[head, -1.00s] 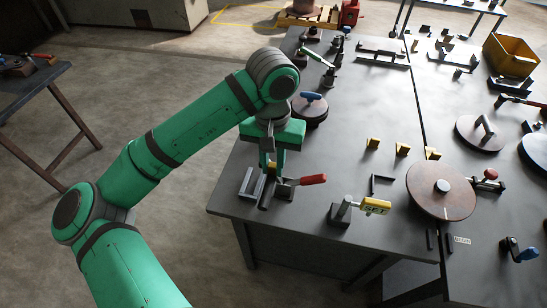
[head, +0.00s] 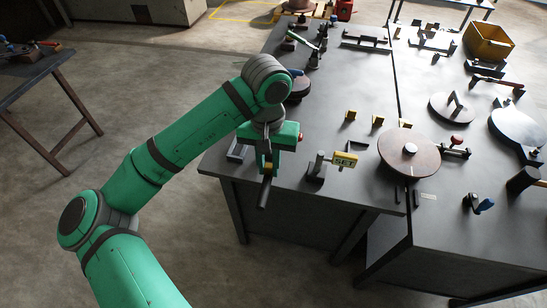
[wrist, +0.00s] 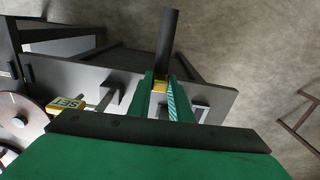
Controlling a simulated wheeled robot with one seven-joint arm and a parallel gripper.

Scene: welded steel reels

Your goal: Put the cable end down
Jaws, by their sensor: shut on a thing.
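The cable end (head: 264,194) is a dark grey cylinder with a yellow band near my fingers. My gripper (head: 268,168) is shut on it at the front edge of the near steel table (head: 230,176). In the head view the cable end points down and its lower part overlaps the table's front edge. In the wrist view the cable end (wrist: 167,42) sticks out from between the green fingers (wrist: 161,88), past the table edge, with floor behind it. I cannot tell its height above the table.
A post with a yellow SET tag (head: 345,160) stands just right of my gripper. A grey bracket (head: 238,149) is at its left. A brown disc (head: 409,152) and small yellow blocks (head: 351,115) lie farther right.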

